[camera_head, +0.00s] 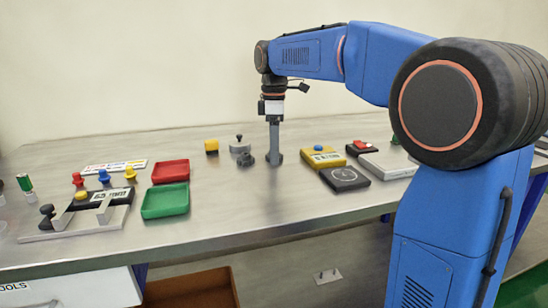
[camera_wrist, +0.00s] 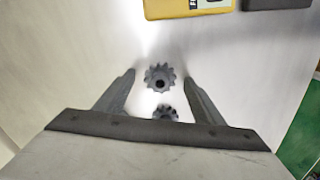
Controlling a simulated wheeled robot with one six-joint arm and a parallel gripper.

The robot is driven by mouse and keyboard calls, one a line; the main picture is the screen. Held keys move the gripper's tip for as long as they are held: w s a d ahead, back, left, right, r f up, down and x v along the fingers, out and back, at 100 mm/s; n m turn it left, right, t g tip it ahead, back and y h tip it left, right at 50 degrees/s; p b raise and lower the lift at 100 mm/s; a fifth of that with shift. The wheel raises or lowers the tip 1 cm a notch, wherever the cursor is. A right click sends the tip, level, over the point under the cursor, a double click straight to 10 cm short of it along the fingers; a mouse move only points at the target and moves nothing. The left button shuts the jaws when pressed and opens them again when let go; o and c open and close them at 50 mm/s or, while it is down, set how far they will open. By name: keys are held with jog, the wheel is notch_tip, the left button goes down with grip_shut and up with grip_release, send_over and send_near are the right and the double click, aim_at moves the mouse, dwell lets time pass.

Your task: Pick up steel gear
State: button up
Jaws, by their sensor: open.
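My gripper (camera_head: 274,160) points straight down in the head view, with its tips low over the table. In the wrist view its fingers (camera_wrist: 158,75) are spread apart. A grey toothed gear (camera_wrist: 160,78) with a dark centre hole shows between the two fingertips, not gripped. A second, darker gear (camera_wrist: 165,112) shows closer to the palm edge and is partly hidden. In the head view a small dark grey piece (camera_head: 246,159) sits just left of my gripper. I cannot tell which of the gears is the steel one.
Yellow and black boxes (camera_head: 323,158) lie to the right, and the yellow one tops the wrist view (camera_wrist: 190,8). Red (camera_head: 171,171) and green (camera_head: 165,201) trays lie left. The front middle table is clear.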

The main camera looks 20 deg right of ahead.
jog(key=c, duration=1.3)
jog(key=shift+c, duration=0.2)
jog(key=shift+r, duration=0.1)
